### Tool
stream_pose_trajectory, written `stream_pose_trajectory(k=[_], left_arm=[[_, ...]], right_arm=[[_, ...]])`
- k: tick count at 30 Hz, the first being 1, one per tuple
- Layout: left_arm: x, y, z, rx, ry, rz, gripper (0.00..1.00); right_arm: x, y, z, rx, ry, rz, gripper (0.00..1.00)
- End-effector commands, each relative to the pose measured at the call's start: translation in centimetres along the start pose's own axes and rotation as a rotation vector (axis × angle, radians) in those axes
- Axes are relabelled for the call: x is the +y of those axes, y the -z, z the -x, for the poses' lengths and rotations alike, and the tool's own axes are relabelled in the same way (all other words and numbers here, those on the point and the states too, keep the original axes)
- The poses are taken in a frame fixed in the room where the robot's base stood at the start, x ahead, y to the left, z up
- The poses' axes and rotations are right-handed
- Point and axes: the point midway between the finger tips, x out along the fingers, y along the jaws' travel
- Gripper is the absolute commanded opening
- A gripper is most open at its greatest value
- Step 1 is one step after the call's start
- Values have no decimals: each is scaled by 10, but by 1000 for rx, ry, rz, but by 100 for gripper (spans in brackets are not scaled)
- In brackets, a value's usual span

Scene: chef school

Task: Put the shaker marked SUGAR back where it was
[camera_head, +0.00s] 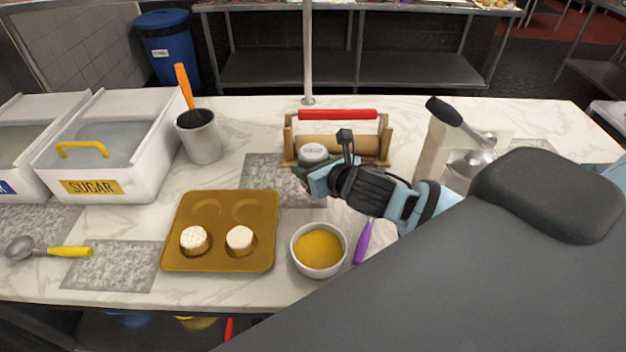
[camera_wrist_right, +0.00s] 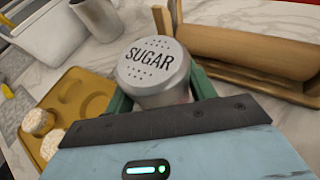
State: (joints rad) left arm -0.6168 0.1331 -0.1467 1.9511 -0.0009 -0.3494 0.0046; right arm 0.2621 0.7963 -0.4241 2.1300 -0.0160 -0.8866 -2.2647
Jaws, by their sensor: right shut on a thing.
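The SUGAR shaker (camera_head: 313,153) has a round metal lid with holes and dark lettering. It also shows in the right wrist view (camera_wrist_right: 154,66), where the word SUGAR reads clearly. My right gripper (camera_head: 318,180) is shut on the shaker, with green fingers on both sides of its body. In the head view the shaker is in front of the left part of the wooden rolling pin stand (camera_head: 370,155). The gripper hides the shaker's lower part, so I cannot tell whether it touches the counter. My left gripper is not in view.
A brown tray (camera_head: 220,262) with two white rounds sits left of a bowl of yellow liquid (camera_head: 319,250). A purple-handled tool (camera_head: 363,243) lies beside the bowl. A grey mat (camera_head: 262,172) lies left of the shaker. A utensil cup (camera_head: 200,140) and SUGAR bin (camera_head: 140,185) stand further left.

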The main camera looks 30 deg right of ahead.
Motion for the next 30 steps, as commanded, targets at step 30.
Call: stream_pose_trajectory(k=[30], left_arm=[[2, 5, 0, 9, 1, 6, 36]], right_arm=[[0, 43, -18, -2, 0, 0, 58]])
